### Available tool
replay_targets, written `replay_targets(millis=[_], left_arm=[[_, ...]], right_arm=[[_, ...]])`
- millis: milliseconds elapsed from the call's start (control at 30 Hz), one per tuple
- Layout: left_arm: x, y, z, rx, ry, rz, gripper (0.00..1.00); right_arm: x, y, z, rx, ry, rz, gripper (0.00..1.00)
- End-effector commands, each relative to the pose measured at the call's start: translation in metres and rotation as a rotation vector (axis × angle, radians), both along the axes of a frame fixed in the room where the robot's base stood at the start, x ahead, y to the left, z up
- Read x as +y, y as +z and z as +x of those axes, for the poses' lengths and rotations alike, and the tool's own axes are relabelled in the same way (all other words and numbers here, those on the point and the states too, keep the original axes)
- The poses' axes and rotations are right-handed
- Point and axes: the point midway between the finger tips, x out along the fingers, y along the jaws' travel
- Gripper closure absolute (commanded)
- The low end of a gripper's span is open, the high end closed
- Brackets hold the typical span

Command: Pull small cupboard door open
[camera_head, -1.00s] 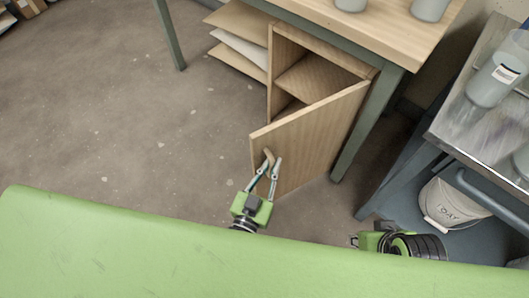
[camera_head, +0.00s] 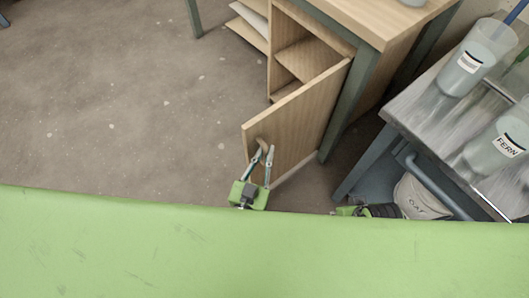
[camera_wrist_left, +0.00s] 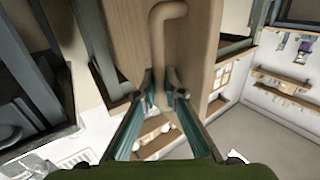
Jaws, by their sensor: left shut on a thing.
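The small cupboard's wooden door (camera_head: 300,115) stands ajar in the head view, swung out toward me, with the shelved inside of the cupboard (camera_head: 298,62) showing behind it. Its curved wooden handle (camera_head: 262,142) is near the door's free edge. My left gripper (camera_head: 265,152) is shut on the handle. The left wrist view shows the handle (camera_wrist_left: 164,22) running down between the two fingers (camera_wrist_left: 163,85). My right gripper (camera_head: 345,210) shows only in part, low in the head view by the grey cart, and its fingers cannot be made out.
The cupboard sits under a wooden-topped table (camera_head: 375,18) with grey-green legs. To the right, a metal cart (camera_head: 425,115) carries clear containers (camera_head: 478,58) and has a white bucket (camera_head: 420,195) below. The concrete floor (camera_head: 130,100) left of the door is clear.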

Motion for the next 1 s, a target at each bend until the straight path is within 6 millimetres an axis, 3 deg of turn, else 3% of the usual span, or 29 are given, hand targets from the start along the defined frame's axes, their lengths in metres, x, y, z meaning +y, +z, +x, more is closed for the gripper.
replay_targets(millis=[267, 300, 667, 833, 1000], left_arm=[[-0.002, 0.002, 0.001, -0.004, -0.001, -0.002, 1.0], [-0.002, 0.002, 0.001, -0.004, -0.001, -0.002, 0.83], [0.0, 0.001, -0.001, -0.001, -0.001, -0.001, 0.83], [0.004, -0.001, -0.022, 0.002, -0.001, -0.001, 0.83], [0.012, -0.001, -0.057, 0.002, -0.002, -0.001, 0.83]], right_arm=[[0.0, 0.0, 0.0, -0.001, 0.0, 0.0, 0.75], [0.0, 0.0, 0.0, -0.001, 0.0, 0.0, 0.75], [0.001, -0.001, -0.001, 0.003, 0.001, 0.001, 0.75], [0.001, 0.0, -0.001, 0.002, 0.001, 0.0, 0.75], [0.0, 0.0, 0.0, 0.002, 0.0, 0.001, 0.75]])
